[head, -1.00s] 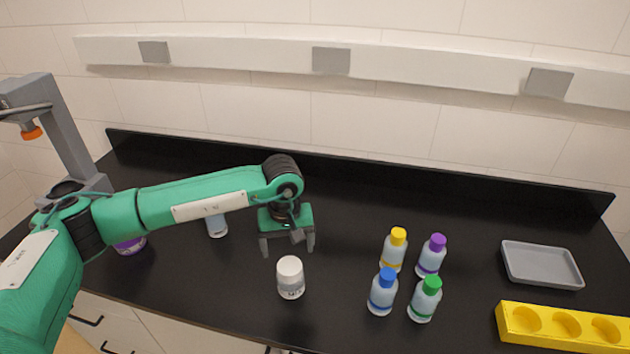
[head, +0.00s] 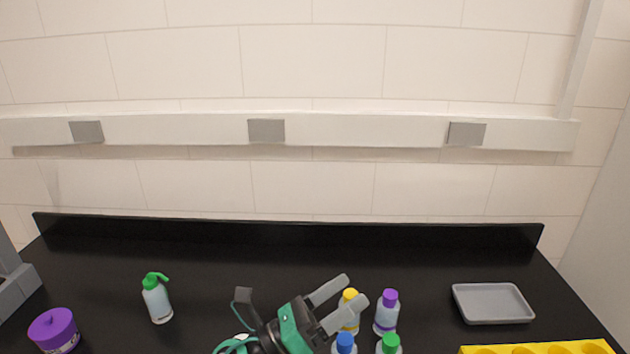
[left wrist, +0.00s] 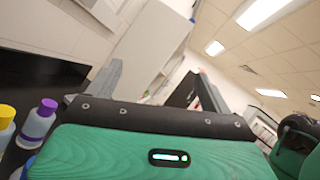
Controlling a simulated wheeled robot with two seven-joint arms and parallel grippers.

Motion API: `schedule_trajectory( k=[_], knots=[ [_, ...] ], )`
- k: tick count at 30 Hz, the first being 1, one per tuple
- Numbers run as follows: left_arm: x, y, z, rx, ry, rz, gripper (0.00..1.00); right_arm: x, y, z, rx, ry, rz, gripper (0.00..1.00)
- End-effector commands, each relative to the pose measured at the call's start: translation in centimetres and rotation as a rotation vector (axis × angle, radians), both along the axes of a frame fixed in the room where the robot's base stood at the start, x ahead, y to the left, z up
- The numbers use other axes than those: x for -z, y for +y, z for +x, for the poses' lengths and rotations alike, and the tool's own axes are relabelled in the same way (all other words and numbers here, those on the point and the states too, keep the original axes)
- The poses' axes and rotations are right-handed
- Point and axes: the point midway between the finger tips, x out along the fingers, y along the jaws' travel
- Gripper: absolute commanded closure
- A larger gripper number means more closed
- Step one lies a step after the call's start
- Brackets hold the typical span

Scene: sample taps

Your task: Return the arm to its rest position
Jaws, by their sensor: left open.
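My left gripper (head: 338,304) shows at the bottom middle of the head view. Its two grey fingers are apart, pointing up and to the right, with nothing between them that I can tell is held. In the left wrist view the fingers (left wrist: 155,88) are spread and empty, facing the room and ceiling. In the head view the gripper overlaps the yellow-capped bottle (head: 350,311); whether they touch I cannot tell. Most of my left arm is below the picture. My right gripper is in neither view.
Purple-capped (head: 387,312), blue-capped (head: 345,343) and green-capped (head: 390,344) bottles stand beside the gripper. A grey tray (head: 493,303) and yellow rack (head: 540,348) are at right. A green-topped wash bottle (head: 157,299) and purple-lidded jar (head: 54,331) are at left. The back counter is clear.

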Motion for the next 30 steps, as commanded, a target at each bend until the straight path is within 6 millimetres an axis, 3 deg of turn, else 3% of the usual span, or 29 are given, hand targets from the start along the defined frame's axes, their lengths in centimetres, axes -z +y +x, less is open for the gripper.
schedule_trajectory(
  k=[5,9,13,17,21,24,30],
  knots=[
    [1.4,6.5,3.1,-0.191,0.488,-0.384,0.17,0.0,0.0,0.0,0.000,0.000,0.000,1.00],
    [5.8,12.4,4.2,-0.349,0.863,-0.679,0.17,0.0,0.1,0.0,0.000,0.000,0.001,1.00],
    [11.7,17.4,2.9,-0.508,1.199,-0.950,0.17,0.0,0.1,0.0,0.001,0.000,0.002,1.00],
    [18.1,21.5,-0.7,-0.690,1.511,-1.212,0.17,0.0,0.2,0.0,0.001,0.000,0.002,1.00],
    [23.8,24.3,-6.3,-0.891,1.778,-1.451,0.17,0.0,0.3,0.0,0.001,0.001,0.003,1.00],
    [26.4,25.4,-10.2,-1.020,1.910,-1.576,0.17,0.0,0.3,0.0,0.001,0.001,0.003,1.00],
    [29.5,26.7,-17.3,-1.257,2.097,-1.763,0.17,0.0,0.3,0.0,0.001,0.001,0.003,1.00]
  ],
)
